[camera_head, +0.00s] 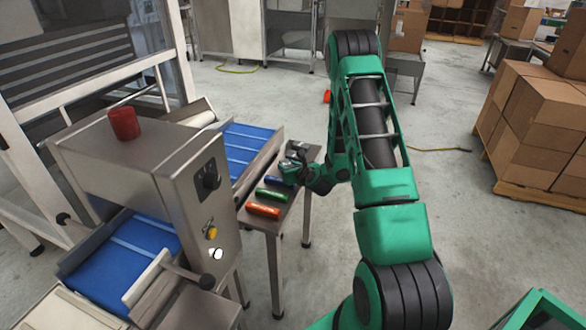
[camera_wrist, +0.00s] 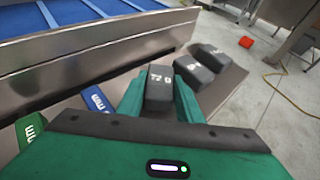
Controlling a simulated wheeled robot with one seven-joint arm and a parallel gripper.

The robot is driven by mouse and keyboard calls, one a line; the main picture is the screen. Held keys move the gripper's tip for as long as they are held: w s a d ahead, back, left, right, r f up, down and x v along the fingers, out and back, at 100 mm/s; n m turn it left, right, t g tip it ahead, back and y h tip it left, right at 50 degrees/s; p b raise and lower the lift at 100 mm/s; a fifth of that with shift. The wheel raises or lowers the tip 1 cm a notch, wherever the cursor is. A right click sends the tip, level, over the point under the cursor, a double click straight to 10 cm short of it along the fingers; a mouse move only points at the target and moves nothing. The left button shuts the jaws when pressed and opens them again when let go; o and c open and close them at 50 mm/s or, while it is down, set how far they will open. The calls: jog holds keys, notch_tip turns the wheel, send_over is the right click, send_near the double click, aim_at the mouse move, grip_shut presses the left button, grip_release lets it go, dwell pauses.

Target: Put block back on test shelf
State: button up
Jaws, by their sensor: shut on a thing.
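My gripper (camera_head: 290,168) reaches over the far part of the narrow metal test shelf (camera_head: 257,223) beside the conveyor. In the wrist view, its green fingers (camera_wrist: 160,98) are shut on a dark grey block (camera_wrist: 159,78) with white marking on its top. Two similar dark blocks (camera_wrist: 192,69) (camera_wrist: 221,58) lie in a row on the shelf beyond it. I cannot tell whether the held block touches the shelf; its underside is hidden by my gripper. In the head view, the held block is too small to make out clearly.
Orange (camera_head: 263,211), green (camera_head: 271,195) and blue (camera_head: 279,180) test pieces lie nearer on the shelf. The metal machine (camera_head: 170,175) with a red beacon (camera_head: 124,124) and blue belt (camera_head: 125,255) stands left. Stacked cartons (camera_head: 540,115) stand right.

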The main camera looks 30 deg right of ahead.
jog(key=shift+f, duration=0.25)
jog(key=shift+f, duration=0.1)
jog(key=o, duration=1.1)
jog(key=shift+o, duration=0.2)
